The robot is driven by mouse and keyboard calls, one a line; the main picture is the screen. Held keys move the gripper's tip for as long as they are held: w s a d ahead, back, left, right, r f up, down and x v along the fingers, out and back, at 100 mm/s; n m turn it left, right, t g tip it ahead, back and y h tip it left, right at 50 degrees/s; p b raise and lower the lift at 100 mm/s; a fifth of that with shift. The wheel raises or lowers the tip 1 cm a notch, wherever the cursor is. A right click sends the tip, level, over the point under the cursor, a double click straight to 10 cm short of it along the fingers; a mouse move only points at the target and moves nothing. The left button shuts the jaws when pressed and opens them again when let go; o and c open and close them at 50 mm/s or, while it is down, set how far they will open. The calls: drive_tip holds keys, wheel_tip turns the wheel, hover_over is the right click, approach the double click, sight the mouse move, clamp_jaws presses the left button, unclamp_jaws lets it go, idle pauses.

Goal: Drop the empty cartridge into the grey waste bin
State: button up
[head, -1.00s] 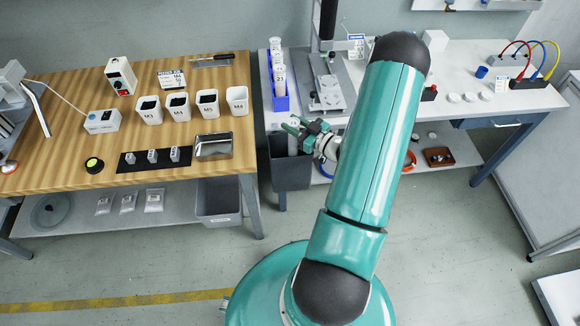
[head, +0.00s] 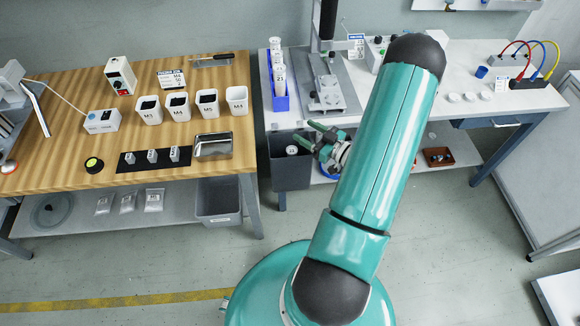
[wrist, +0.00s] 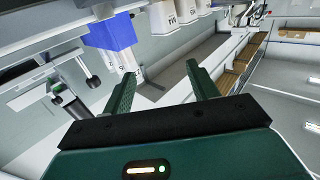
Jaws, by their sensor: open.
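The grey waste bin (head: 291,174) hangs low at the left front corner of the white bench. A small white round-ended object, which looks like the empty cartridge (head: 292,150), shows inside the bin's opening, near its right side. My gripper (head: 306,132) is above the bin's right rim, with its green fingers spread apart and nothing between them. In the wrist view my gripper (wrist: 163,76) is also open and empty. The cartridge cannot be made out in the wrist view.
A blue rack (head: 281,103) with white cartridges (head: 279,76) stands on the white bench behind the bin. A metal fixture (head: 330,95) is beside it. The wooden bench (head: 60,165) to the left carries several white bins. A grey crate (head: 218,207) sits on its lower shelf.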

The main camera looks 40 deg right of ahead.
drive_tip(key=s+d, duration=0.1)
drive_tip(key=s, duration=0.6)
drive_tip(key=shift+s+d, duration=0.2)
drive_tip(key=shift+s, duration=0.1)
